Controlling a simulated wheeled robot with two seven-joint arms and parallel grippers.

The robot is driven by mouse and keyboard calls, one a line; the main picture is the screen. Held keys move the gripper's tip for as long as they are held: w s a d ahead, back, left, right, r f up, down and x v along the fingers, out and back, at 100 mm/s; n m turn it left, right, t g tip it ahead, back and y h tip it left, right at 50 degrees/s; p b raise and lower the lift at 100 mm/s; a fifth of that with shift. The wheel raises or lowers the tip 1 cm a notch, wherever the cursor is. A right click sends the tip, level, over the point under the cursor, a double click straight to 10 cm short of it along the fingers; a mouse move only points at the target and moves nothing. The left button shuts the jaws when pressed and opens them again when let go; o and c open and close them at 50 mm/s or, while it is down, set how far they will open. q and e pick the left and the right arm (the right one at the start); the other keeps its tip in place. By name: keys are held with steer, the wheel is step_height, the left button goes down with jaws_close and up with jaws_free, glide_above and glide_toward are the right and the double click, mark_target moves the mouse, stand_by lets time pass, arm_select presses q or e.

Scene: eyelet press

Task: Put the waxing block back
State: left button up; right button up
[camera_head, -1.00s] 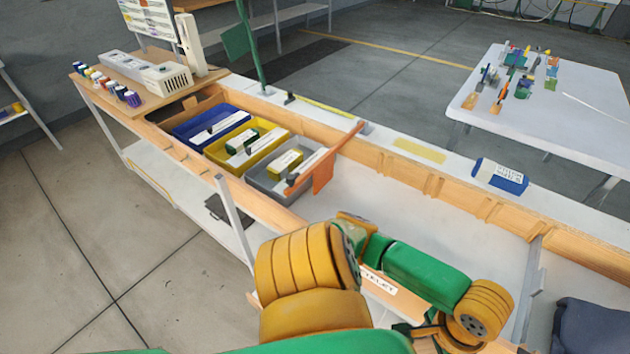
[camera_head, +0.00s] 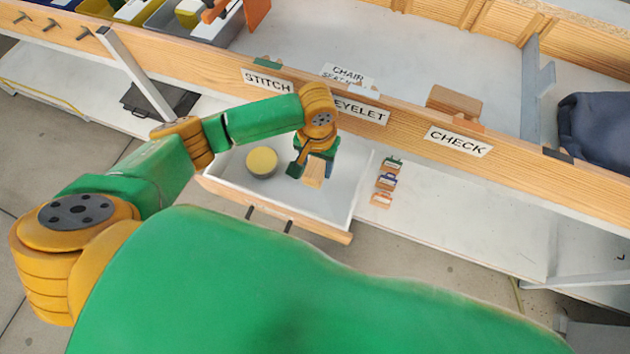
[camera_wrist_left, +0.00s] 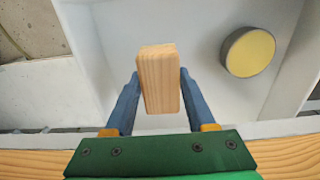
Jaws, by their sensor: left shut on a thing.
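The waxing block is a small pale wooden block (camera_head: 313,173), held between the fingers of my left gripper (camera_head: 308,172). In the left wrist view the block (camera_wrist_left: 159,80) sits between the two blue fingertips (camera_wrist_left: 158,84), which are shut on its sides. The gripper is over an open white-lined drawer (camera_head: 225,178) under the bench; whether the block touches the drawer floor I cannot tell. A round yellow-topped tin (camera_head: 262,161) stands in the drawer to the left of the gripper and also shows in the left wrist view (camera_wrist_left: 249,52). My right gripper is not in view.
The wooden bench rail above carries STITCH (camera_head: 267,81), EYELET (camera_head: 360,110) and CHECK (camera_head: 458,141) labels. A brown block (camera_head: 454,102) lies behind the rail. Several small tagged items (camera_head: 386,181) lie right of the drawer. Dark cloth (camera_head: 598,125) is at far right.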

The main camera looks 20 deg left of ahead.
mark_target(317, 166)
arm_select(q)
step_height(317, 166, down, 6)
steer(key=shift+r+b, duration=0.1)
steer(key=shift+b, duration=0.6)
steer(key=shift+r, duration=0.1)
steer(key=o, duration=1.3)
steer(key=shift+r, duration=0.1)
step_height(317, 166, up, 12)
steer(key=p, duration=0.3)
steer(key=shift+p, duration=0.3)
